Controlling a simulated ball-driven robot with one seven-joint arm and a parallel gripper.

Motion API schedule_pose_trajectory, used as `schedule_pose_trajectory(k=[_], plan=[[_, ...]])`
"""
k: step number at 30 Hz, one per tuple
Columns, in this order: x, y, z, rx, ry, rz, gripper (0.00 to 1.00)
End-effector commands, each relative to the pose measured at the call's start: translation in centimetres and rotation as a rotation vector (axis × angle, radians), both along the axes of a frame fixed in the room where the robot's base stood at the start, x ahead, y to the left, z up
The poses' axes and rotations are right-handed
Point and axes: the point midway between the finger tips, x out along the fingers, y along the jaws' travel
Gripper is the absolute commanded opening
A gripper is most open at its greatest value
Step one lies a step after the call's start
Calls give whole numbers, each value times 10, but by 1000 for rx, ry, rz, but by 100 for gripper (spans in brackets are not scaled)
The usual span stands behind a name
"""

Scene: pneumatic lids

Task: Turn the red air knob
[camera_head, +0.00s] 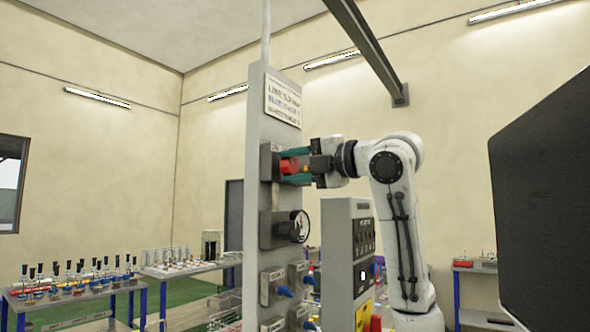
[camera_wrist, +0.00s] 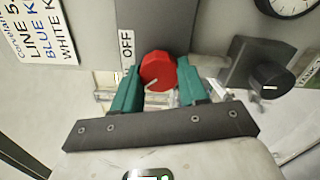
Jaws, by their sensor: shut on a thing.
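The red air knob (camera_head: 289,166) sits on a dark block on the upper part of a grey panel post. In the wrist view the red knob (camera_wrist: 158,70) shows a pale pointer line slanting across its face, beside a label reading OFF (camera_wrist: 127,46). My gripper (camera_head: 295,165) is shut on the red knob, with one green finger on each side of it. The two green fingers also flank the knob in the wrist view. The knob's far side is hidden.
A printed sign (camera_head: 283,101) is above. A grey cabinet (camera_head: 338,262) stands right of the post. Tables with lab ware (camera_head: 75,290) stand at left.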

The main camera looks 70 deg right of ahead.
Motion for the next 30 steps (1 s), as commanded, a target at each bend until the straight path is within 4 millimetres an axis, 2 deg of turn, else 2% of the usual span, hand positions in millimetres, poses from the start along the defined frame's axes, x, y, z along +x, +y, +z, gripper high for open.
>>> schedule_pose_trajectory(k=[8, 21, 22, 29, 30], plan=[[2, 2, 1, -65, 13, 5, 12], [2, 2, 1, -72, 16, 6, 12], [2, 2, 1, -72, 16, 6, 45], [2, 1, 0, -69, 17, 4, 67], [1, 1, 0, -69, 16, 3, 68]])
